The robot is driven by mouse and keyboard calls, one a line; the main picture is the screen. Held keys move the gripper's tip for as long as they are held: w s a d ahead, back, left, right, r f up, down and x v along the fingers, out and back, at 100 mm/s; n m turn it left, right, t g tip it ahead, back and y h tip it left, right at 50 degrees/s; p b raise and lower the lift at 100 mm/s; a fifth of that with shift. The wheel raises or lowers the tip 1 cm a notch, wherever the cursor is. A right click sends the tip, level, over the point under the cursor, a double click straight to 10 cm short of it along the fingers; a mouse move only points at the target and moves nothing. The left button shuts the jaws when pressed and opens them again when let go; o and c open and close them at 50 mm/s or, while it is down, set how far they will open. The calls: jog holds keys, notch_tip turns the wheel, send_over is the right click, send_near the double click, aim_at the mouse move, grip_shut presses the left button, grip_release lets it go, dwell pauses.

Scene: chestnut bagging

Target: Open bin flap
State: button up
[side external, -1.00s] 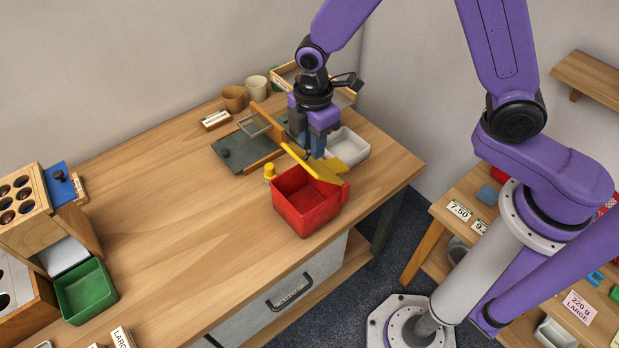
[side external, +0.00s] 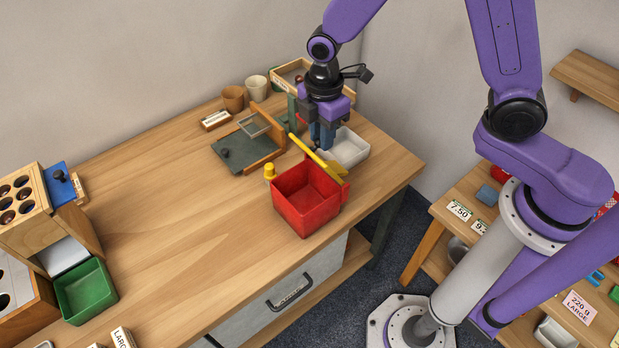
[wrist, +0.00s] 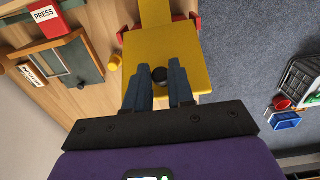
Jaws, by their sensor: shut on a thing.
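The red bin (side external: 306,205) stands near the right front edge of the workbench with its inside exposed. Its yellow flap (side external: 316,160) is swung up and tilted back at the bin's rear right side, and it fills much of the wrist view (wrist: 202,76). My gripper (side external: 322,146) is behind the flap, its fingers pointing down. In the wrist view, its blue-grey fingers (wrist: 161,88) are shut on the flap's dark knob (wrist: 159,73). The fingers partly hide the flap.
A white tray (side external: 356,157) sits close behind the gripper. A yellow peg (side external: 269,171) stands left of the bin. A dark green board with a wooden frame (side external: 236,153) lies further back left. The bench's left middle is clear.

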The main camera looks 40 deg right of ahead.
jog(key=shift+d, duration=0.15)
jog(key=shift+d+r, duration=0.15)
jog(key=shift+d, duration=1)
jog(key=shift+d, duration=0.85)
jog(key=o, duration=0.8)
notch_tip(320, 180, up, 7)
